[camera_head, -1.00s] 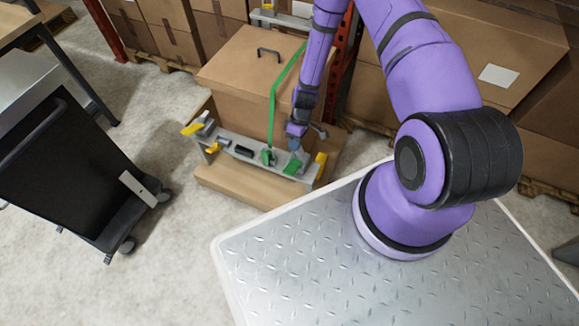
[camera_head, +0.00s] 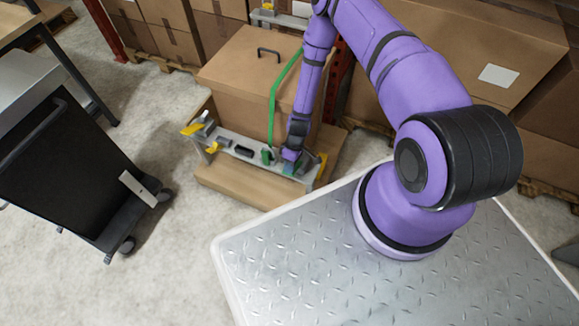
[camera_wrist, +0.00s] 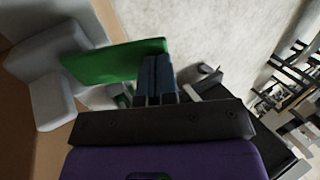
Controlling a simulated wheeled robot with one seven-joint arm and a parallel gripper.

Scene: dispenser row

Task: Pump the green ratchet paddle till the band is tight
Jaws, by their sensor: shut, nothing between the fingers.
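The green ratchet paddle (camera_wrist: 112,62) is a flat green plate in the wrist view, lying across and extending left of my fingers. My gripper (camera_wrist: 155,68) is shut with nothing between its dark blue fingers. The fingertips are at the paddle's right end and look in contact with it, though I cannot be sure. In the head view my gripper (camera_head: 291,165) is low over the paddle (camera_head: 296,167) and hides part of it. The green band (camera_head: 272,105) runs down the front of the cardboard box (camera_head: 240,75) to the ratchet beside my gripper.
A grey rail (camera_head: 236,144) along the box front carries other yellow (camera_head: 193,128) and black (camera_head: 243,151) fittings, left of my gripper. A yellow piece (camera_head: 321,165) stands close on the right. A black cart (camera_head: 70,150) is at the left, with clear floor between.

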